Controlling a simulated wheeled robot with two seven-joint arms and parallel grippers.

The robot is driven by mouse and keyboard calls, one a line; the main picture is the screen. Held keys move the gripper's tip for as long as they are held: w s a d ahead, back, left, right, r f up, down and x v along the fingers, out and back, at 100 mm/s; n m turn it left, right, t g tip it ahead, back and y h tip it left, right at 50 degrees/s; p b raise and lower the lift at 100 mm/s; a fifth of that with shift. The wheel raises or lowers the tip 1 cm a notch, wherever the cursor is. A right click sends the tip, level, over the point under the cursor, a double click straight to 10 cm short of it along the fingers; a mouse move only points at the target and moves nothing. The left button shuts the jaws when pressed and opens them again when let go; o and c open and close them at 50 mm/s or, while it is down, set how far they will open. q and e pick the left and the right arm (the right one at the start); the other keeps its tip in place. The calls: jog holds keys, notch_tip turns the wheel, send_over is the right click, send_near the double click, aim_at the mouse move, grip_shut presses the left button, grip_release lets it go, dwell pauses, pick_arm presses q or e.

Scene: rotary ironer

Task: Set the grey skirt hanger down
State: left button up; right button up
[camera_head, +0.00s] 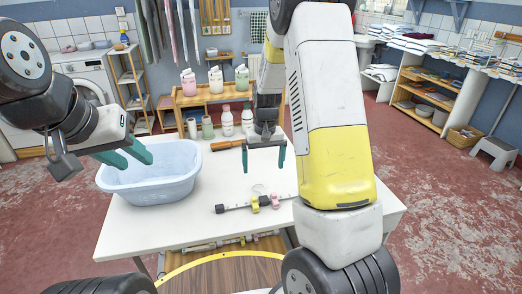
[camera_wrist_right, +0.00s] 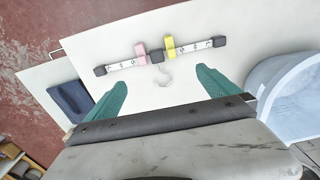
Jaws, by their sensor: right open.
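The skirt hanger (camera_head: 236,207) lies flat on the white table (camera_head: 160,230). It has a pale marked bar, dark end pieces, a yellow clip, a pink clip and a clear hook. It also shows in the right wrist view (camera_wrist_right: 191,47), just beyond the fingertips. My right gripper (camera_head: 264,165) is open and empty above the table, behind the hanger in the head view and apart from it. Its green fingers (camera_wrist_right: 160,80) stand wide apart in the wrist view. My left gripper (camera_head: 138,160) is at the blue basin, its green fingers apart with nothing seen between them.
The light blue basin (camera_head: 150,188) stands on the table's left side. A dark blue item (camera_wrist_right: 70,100) shows in the wrist view. The table around the hanger is bare.

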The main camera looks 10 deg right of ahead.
jog(key=s+r+t+y, duration=0.15)
jog(key=s+r, duration=0.45)
jog(key=r, duration=0.6)
jog(key=s+a+r+t, duration=0.1)
jog(key=s+r+t, duration=0.1)
jog(key=s+r, duration=0.4)
jog(key=s+a+r+t, duration=0.1)
jog(key=s+r, duration=0.4)
jog(key=s, duration=0.6)
jog(key=shift+s+r+t, duration=0.35)
jog(key=shift+r+t, duration=0.05)
jog(key=shift+t, duration=0.35)
